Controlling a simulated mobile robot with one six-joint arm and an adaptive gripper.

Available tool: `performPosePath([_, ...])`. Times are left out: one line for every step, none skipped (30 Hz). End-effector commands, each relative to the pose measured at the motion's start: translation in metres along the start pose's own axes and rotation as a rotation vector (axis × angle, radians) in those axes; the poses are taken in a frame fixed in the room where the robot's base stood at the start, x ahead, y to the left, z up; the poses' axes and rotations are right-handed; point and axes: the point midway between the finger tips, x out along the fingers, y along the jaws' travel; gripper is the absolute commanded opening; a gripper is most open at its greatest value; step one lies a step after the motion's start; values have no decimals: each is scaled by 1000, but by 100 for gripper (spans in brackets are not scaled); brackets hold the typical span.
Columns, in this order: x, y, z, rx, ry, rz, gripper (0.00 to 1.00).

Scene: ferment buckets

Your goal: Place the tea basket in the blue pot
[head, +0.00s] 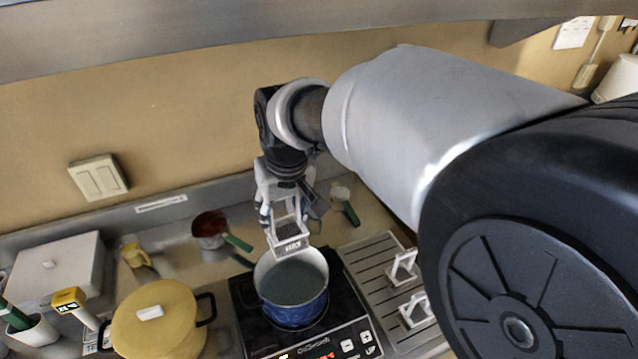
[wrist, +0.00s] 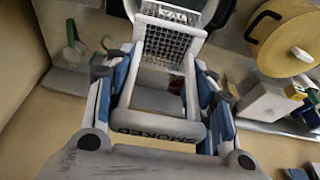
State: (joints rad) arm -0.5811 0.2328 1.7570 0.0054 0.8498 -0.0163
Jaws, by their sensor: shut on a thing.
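My gripper (head: 281,203) is shut on the tea basket (head: 289,236), a white frame with a grey mesh body and a small label. In the wrist view, the basket's mesh (wrist: 168,45) points away from the fingers (wrist: 160,100), and its handle bar reads "SMOKED". The blue pot (head: 292,312) stands below and in front of the basket in the head view, with liquid inside. The basket's lower end overlaps the pot's far rim in the picture; its exact height above the rim is hard to tell.
The pot sits on a black cooktop (head: 343,325). A slotted metal tray (head: 366,266) with two white handled frames (head: 403,267) stands to the right. A yellow lidded pot (head: 160,325) is left; a red strainer (head: 209,227) lies behind. A shelf (head: 200,30) hangs above.

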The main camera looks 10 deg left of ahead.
Motion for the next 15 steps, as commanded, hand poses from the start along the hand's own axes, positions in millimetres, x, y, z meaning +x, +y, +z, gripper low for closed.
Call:
performPosePath([9,0,3,0,-3,0,8])
performPosePath([15,0,6,0,-5,0,8])
performPosePath([24,0,9,0,-7,0,8])
performPosePath([32,0,12,0,-8,0,8])
performPosePath([40,0,14,1,-7,0,8])
performPosePath([51,0,17,1,-7,0,8])
performPosePath([58,0,20,1,-7,0,8])
performPosePath([67,0,22,1,-8,0,8])
performPosePath([77,0,25,1,-7,0,8])
performPosePath([84,0,28,1,-7,0,8])
performPosePath([93,0,30,1,-7,0,8])
performPosePath([103,0,33,1,-7,0,8])
performPosePath([109,0,35,1,-6,0,8])
performPosePath([116,0,38,1,-7,0,8])
performPosePath([124,0,40,1,-6,0,8])
